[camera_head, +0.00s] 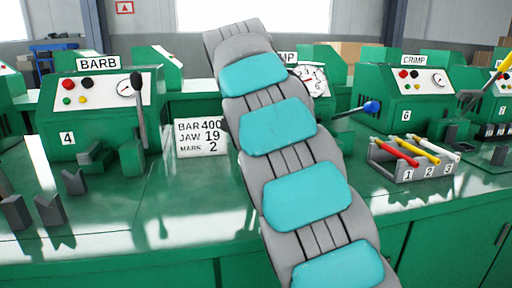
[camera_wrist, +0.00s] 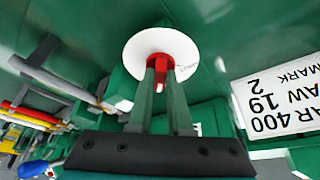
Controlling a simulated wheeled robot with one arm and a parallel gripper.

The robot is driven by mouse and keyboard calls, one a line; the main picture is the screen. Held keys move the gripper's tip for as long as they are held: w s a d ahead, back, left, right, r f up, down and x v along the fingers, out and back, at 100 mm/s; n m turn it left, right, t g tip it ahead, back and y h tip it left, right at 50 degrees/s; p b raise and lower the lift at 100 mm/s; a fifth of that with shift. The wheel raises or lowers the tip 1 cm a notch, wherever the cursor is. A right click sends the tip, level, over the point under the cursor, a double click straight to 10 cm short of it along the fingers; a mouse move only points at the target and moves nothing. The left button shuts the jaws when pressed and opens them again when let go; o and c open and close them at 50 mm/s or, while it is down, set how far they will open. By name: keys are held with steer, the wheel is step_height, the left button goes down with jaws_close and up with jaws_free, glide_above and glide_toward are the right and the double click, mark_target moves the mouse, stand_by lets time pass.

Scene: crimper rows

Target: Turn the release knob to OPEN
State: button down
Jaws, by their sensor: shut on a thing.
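The red knob (camera_wrist: 161,58) stands in front of a round white disc (camera_wrist: 138,46) on a green machine face in the wrist view. My gripper (camera_wrist: 161,74) is shut on the red knob, with one finger on each side of it. I cannot read any OPEN mark or tell the knob's angle. In the head view my own arm covers the knob and the gripper.
A sign (camera_head: 201,138) reads BAR 400, JAW 19, MARK 2. A lever with a blue ball (camera_head: 372,107) stands right of my arm. A grey tray (camera_head: 394,168) holds several numbered coloured tools. The BARB machine (camera_head: 60,113) stands left.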

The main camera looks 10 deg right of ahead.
steer(key=shift+m, duration=0.4)
steer(key=c, duration=0.8)
jaws_free()
steer(key=shift+c, duration=0.2)
steer(key=shift+r, duration=0.1)
